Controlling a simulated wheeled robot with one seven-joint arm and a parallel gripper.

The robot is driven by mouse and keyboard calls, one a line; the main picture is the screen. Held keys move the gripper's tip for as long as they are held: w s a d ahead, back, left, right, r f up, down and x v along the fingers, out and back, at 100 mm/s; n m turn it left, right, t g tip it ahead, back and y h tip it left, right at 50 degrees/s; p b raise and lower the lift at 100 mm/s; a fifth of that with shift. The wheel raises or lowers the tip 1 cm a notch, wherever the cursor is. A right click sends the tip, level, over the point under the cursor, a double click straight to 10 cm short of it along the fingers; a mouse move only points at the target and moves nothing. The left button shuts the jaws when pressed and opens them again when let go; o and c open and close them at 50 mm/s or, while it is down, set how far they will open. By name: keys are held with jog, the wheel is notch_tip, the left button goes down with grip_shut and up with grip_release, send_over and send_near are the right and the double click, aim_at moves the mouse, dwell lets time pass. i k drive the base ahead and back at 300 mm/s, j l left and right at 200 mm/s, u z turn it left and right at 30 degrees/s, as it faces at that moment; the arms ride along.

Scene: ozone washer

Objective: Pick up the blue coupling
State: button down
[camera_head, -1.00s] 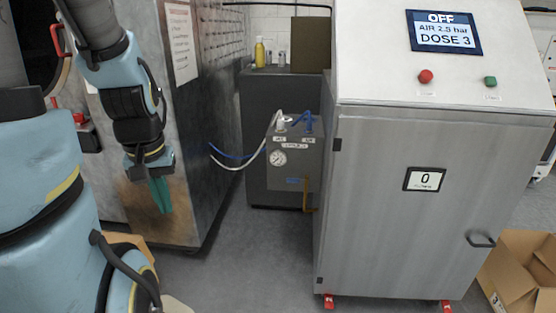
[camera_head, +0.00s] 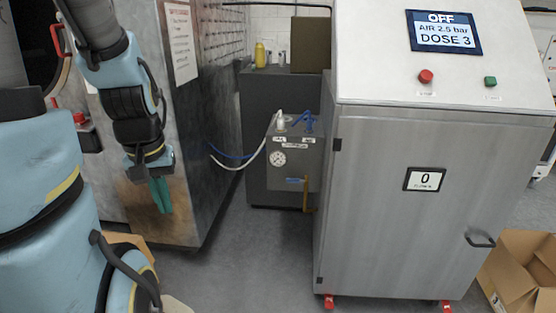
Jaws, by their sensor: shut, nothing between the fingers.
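A blue coupling (camera_head: 308,121) sits on top of a small grey box unit (camera_head: 308,175) in the middle of the view, at the right of its top. A white coupling (camera_head: 280,121) stands beside it on the left. A blue hose (camera_head: 228,155) and a white hose (camera_head: 245,162) run from the left toward the box; where the blue hose ends is hard to tell. My gripper (camera_head: 161,208), with teal fingers, points down at the left, in front of the metal washer. It is shut and empty, well to the left of the coupling.
A grey cabinet (camera_head: 425,235) with a control panel (camera_head: 443,32) stands close on the right of the box. The big metal washer (camera_head: 205,100) stands on the left. Open floor (camera_head: 245,260) lies between. A cardboard box (camera_head: 525,265) is at lower right.

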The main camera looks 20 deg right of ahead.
aim_at(308, 124)
jog(key=l+u, duration=0.35)
jog(key=l, duration=0.2)
jog(key=l+u, duration=0.4)
jog(key=k+l+u, duration=0.15)
jog(key=l+u, duration=0.2)
jog(key=l, duration=0.25)
